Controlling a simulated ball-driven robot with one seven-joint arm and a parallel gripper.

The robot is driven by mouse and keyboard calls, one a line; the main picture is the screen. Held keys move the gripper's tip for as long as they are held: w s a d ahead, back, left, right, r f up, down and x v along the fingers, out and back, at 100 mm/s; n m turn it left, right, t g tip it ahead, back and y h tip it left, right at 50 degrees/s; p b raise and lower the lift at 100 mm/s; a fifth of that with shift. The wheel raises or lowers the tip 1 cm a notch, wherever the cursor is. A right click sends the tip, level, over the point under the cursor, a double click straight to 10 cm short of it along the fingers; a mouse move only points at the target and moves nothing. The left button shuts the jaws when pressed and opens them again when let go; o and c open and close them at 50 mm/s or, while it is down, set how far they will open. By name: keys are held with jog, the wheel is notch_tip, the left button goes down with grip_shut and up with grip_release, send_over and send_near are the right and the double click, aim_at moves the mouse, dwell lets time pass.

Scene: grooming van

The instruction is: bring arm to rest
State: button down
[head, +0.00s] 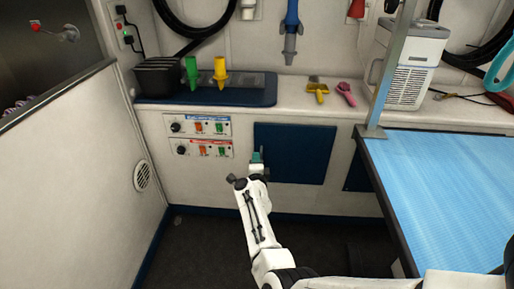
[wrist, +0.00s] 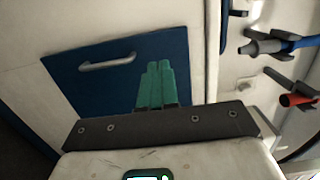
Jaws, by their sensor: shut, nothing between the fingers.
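My arm reaches forward from the lower right of the head view. My gripper (head: 257,157) is at its end, in front of the blue cabinet door (head: 295,153) and below the counter. In the wrist view the green fingers of my gripper (wrist: 155,84) lie side by side, shut and holding nothing. The blue door (wrist: 100,75) with its metal handle (wrist: 107,62) is behind them. My gripper appears apart from the door, though the exact gap is hard to tell.
A table with a blue mat (head: 450,190) stands at the right. The counter (head: 290,95) holds green and yellow nozzles, a yellow tool, a pink tool and a white box (head: 410,65). A white wall (head: 75,190) is at the left. The dark floor (head: 210,250) left of my arm is clear.

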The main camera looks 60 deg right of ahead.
jog(key=shift+s+a, duration=0.35)
jog(key=shift+a, duration=0.2)
jog(key=s+a+f+n+y, duration=0.2)
jog(key=s+a+n+y, duration=0.2)
jog(key=a+n+y, duration=0.5)
jog(key=s+a+f+n+y, duration=0.3)
jog(key=s+a+n+y, duration=0.15)
jog(key=a+n, duration=0.7)
jog(key=s+a+f+n+g+y, duration=0.1)
jog(key=s+a+n+g, duration=0.5)
jog(key=s, duration=0.6)
jog(key=s+a+r+n+g, duration=0.1)
jog(key=s+a+g, duration=0.15)
jog(key=s, duration=0.45)
jog(key=s+a+r+n+g, duration=0.1)
jog(key=s+a+r, duration=0.1)
jog(key=s+a, duration=0.35)
notch_tip(320, 180, up, 14)
jog(key=d+p, duration=0.2)
jog(key=p, duration=1.3)
jog(key=shift+s+r, duration=0.25)
jog(key=shift+s, duration=0.2)
